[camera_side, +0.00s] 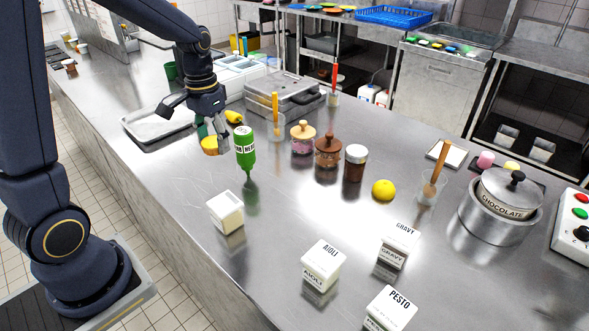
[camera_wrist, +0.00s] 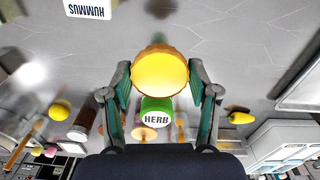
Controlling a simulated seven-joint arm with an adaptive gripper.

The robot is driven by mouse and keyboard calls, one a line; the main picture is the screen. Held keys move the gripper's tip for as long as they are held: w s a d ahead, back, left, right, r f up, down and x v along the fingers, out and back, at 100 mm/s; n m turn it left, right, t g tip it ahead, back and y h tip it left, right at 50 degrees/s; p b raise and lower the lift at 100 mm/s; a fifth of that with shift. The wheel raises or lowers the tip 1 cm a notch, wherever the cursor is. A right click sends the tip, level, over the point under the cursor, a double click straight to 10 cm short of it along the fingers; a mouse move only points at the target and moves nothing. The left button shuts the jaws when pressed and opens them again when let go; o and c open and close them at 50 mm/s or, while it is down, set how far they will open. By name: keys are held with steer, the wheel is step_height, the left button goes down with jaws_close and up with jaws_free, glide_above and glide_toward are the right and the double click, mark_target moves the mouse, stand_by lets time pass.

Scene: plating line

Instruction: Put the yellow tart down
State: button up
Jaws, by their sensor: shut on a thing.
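The yellow tart (camera_side: 209,146), with a golden crust, is held between the fingertips of my gripper (camera_side: 207,136). In the wrist view the tart (camera_wrist: 160,74) sits between both fingers of my gripper (camera_wrist: 160,82), which press on its sides. The tart appears to be over the steel counter (camera_side: 165,185), to the left of the green HERB bottle (camera_side: 246,150) in the side view. How far it is above the counter is hard to tell.
A shallow metal tray (camera_side: 146,136) lies behind left, and a yellow pepper (camera_side: 234,117) lies behind the gripper. Jars (camera_side: 327,150), a lemon (camera_side: 383,190) and white sauce tubs (camera_side: 322,266) stand to the right. A HUMMUS tub (camera_side: 226,212) stands in front; bare counter lies between.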

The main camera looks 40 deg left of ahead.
steer(key=s+a+n, duration=0.3)
steer(key=a+n, duration=0.4)
steer(key=a, duration=0.8)
steer(key=shift+n, duration=0.3)
steer(key=w+a+f, duration=0.2)
steer(key=w+f, duration=0.1)
steer(key=w+a+f, duration=0.2)
steer(key=w+f, duration=0.1)
steer(key=w, duration=0.1)
steer(key=w+a+f, duration=0.2)
steer(key=w+f, duration=0.1)
steer(key=shift+w+a, duration=0.25)
steer(key=shift+a, duration=0.05)
steer(key=shift+w+a+f, duration=0.2)
steer(key=shift+w+f, duration=0.1)
steer(key=shift+f, duration=0.1)
steer(key=shift+w+a+f, duration=0.1)
steer(key=shift+w+f, duration=0.05)
steer(key=shift+f, duration=1.55)
steer(key=shift+f, duration=0.1)
steer(key=o, duration=0.8)
steer(key=shift+c, duration=0.2)
